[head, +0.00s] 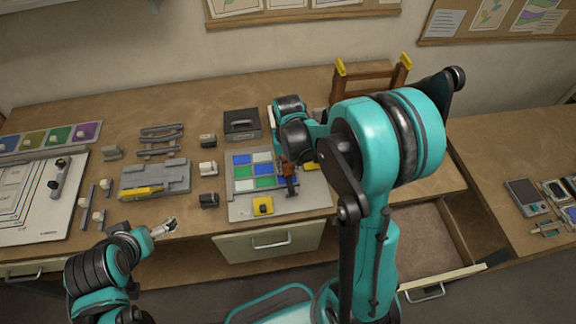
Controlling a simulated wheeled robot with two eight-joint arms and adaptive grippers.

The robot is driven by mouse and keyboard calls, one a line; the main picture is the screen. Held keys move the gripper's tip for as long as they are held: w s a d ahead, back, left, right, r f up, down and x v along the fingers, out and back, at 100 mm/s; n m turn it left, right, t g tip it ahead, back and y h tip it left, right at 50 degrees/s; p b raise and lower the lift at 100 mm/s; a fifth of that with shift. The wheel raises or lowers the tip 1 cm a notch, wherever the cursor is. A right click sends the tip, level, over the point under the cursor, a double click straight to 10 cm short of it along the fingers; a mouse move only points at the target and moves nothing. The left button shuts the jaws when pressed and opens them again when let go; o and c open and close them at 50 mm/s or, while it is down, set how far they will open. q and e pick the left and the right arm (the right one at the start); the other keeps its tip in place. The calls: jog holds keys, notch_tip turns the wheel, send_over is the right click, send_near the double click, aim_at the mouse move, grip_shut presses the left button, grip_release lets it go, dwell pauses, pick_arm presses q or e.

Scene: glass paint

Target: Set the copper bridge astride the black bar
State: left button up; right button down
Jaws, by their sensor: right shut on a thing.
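A small copper-brown piece (287,169), which looks like the copper bridge, is over the right part of the panel of coloured glass panes (241,186). My right gripper (285,158) is shut on it from above, partly hidden by my own arm. The picture is too small to tell whether the piece touches the panel.
A grey tray with a yellow piece (143,191) and several small blocks stand left of the panel. A dark box (241,124) is behind it, and a yellow block (263,206) is at its front. A drawer (440,283) stands open at right.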

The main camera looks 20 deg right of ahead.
jog(key=shift+f+b, duration=0.35)
jog(key=shift+b, duration=0.1)
dwell(0.9)
jog(key=shift+f+b, duration=0.75)
jog(key=shift+f, duration=0.1)
jog(key=c, duration=1.1)
grip_release()
jog(key=shift+c, duration=0.2)
jog(key=shift+r, duration=0.1)
jog(key=shift+r+p, duration=2.6)
jog(key=shift+r, duration=0.85)
